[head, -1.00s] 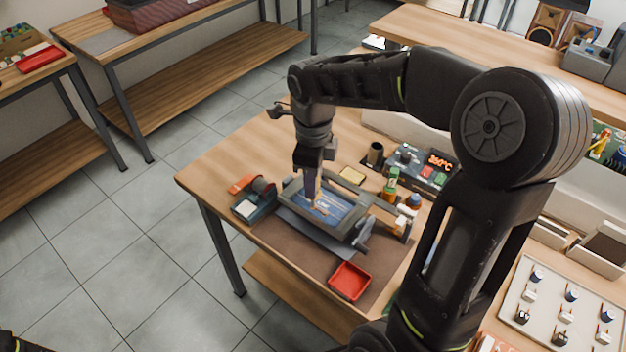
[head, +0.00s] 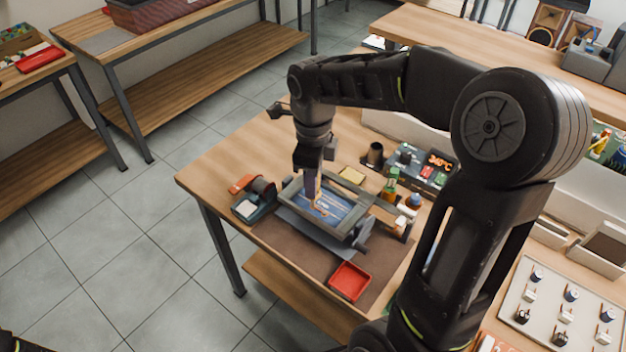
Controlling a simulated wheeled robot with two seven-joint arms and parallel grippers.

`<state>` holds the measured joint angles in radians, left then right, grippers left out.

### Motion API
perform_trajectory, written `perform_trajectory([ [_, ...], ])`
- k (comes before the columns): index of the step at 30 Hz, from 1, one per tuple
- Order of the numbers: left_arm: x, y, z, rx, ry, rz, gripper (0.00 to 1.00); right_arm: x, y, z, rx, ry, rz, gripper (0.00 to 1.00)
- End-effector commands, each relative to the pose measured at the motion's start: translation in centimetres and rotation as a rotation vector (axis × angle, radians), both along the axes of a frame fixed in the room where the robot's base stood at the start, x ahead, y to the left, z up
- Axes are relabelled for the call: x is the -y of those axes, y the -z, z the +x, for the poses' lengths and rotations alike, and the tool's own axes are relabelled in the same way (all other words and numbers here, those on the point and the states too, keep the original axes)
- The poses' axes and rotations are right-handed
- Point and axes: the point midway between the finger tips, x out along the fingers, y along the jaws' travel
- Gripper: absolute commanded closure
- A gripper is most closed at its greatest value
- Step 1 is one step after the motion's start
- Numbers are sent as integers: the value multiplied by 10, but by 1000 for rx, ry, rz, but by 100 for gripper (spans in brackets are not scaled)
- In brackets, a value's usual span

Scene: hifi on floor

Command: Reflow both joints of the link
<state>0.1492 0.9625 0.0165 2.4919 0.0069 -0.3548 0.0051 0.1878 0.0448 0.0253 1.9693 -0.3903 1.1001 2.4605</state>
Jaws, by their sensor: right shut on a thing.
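My right gripper (head: 312,166) points down over the work table and is shut on a purple-grey, upright tool (head: 311,185), which looks like a soldering iron handle. The tool's lower end is over a blue circuit board (head: 342,207), at or close to its surface; I cannot tell whether it touches. The board sits in a grey frame holder (head: 326,229) with a knob at its front right. Small copper-coloured parts show on the board near the tool's tip, too small to make out the link and its two joints. My left gripper is not in view.
A solder station (head: 428,168) with a lit red display stands behind the board. Small bottles crowd the right. The table's left end is clear.

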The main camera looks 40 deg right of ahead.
Motion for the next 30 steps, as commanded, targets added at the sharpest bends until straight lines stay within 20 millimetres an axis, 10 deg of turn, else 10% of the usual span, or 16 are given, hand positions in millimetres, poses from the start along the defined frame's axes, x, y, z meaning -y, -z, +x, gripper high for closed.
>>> perform_trajectory([
  [30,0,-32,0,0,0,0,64,0,-45,0,-1,0,0,100],
])
